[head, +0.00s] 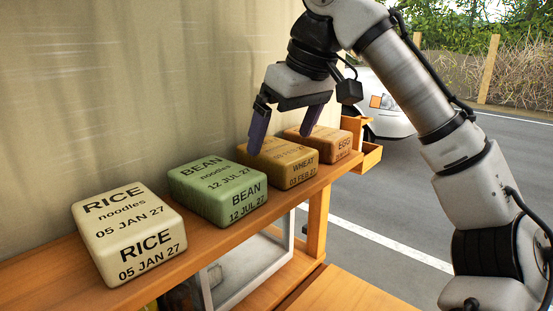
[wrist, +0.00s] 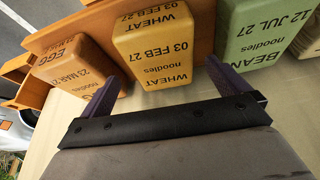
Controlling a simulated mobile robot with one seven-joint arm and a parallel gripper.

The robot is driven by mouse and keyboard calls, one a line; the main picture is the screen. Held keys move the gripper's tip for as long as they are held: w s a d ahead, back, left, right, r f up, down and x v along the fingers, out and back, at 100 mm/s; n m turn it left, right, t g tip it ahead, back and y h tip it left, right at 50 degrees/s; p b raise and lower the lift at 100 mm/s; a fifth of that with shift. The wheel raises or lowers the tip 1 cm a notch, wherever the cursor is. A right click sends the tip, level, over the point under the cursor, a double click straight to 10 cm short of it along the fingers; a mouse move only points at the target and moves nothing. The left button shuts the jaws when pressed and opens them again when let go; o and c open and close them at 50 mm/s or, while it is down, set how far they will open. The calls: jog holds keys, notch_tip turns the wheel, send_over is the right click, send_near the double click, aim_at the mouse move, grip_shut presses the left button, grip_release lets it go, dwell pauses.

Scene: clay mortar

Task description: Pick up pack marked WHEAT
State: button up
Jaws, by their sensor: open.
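The WHEAT pack (head: 290,164) is a yellow-brown block marked "WHEAT 03 FEB 27", on a wooden shelf between the green BEAN pack and the orange-brown EGG pack. It also shows in the wrist view (wrist: 155,48), upside down, between the fingers' directions. My gripper (head: 284,128) is open and empty, with purple fingers spread on either side of the WHEAT pack. In the head view the left finger is at the pack's left back corner and the right finger is above its right back side. In the wrist view the gripper (wrist: 163,80) has its fingertips near the pack's two sides; contact cannot be told.
The BEAN pack (head: 218,189) stands close left and the EGG pack (head: 327,144) close right, with narrow gaps. The RICE pack (head: 128,232) is farther left. The wooden shelf (head: 40,272) runs along a pale wall (head: 110,90). A wooden box (head: 371,156) is at its far end.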

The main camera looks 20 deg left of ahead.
aim_at(278, 148)
jog(key=p+x, duration=0.1)
jog(key=x, duration=0.2)
jog(key=shift+a+f, duration=0.3)
jog(key=shift+f, duration=0.3)
jog(key=shift+f, duration=0.25)
jog(key=c, duration=1.1)
